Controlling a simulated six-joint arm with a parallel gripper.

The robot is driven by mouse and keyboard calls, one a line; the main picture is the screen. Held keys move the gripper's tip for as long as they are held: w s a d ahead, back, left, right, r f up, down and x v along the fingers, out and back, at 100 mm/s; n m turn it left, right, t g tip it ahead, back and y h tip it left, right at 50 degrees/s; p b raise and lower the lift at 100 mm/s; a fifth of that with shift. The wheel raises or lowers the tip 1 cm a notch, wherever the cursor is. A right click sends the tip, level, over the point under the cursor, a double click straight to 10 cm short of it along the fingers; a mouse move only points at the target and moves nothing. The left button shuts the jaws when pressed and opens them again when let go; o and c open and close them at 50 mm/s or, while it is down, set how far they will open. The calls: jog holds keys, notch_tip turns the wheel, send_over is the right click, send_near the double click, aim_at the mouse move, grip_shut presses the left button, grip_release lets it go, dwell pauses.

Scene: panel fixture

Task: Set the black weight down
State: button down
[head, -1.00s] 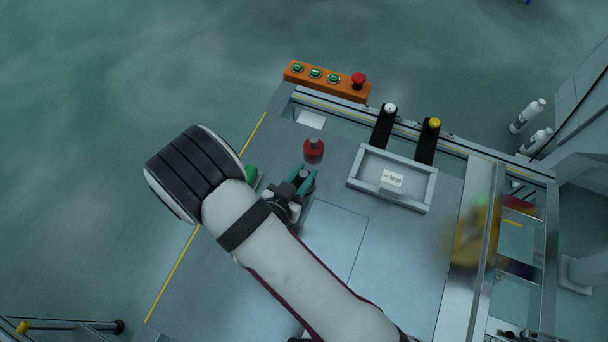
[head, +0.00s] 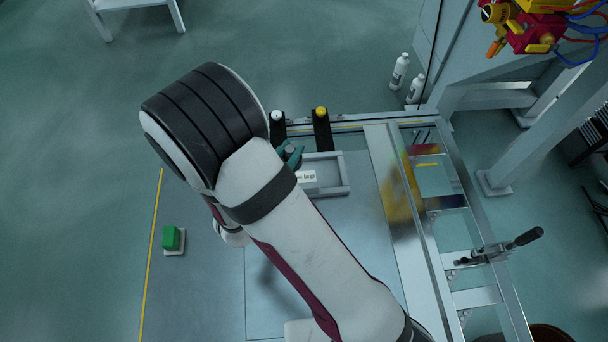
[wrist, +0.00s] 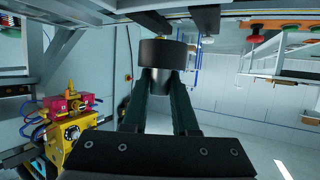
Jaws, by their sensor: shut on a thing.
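The black weight (wrist: 162,55) is a dark, wide cylinder with a narrower grey part. In the wrist view it is between the fingertips of my gripper (wrist: 165,78), which is shut on it. In the head view my gripper (head: 291,158) is by the left end of the grey tray (head: 346,172), with the weight (head: 292,148) barely visible in its jaws. The arm covers part of the gripper and of the tray. I cannot tell how high the weight is.
Two black bars, one with a white knob (head: 278,116) and one with a yellow knob (head: 321,113), stand behind the tray. A white card (head: 306,176) reads "large". A green block (head: 172,238) is at left. A toggle clamp (head: 497,249) is at right. The panel's lower left is clear.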

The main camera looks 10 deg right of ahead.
aim_at(306, 177)
jog(key=shift+m+g+h, duration=0.3)
jog(key=shift+m+h, duration=0.1)
jog(key=d+f, duration=0.1)
jog(key=f, duration=0.1)
jog(key=d+f, duration=0.1)
jog(key=f, duration=0.2)
jog(key=w+d+f, duration=0.1)
jog(key=f, duration=0.2)
jog(key=shift+d+f, duration=0.1)
jog(key=shift+d, duration=0.2)
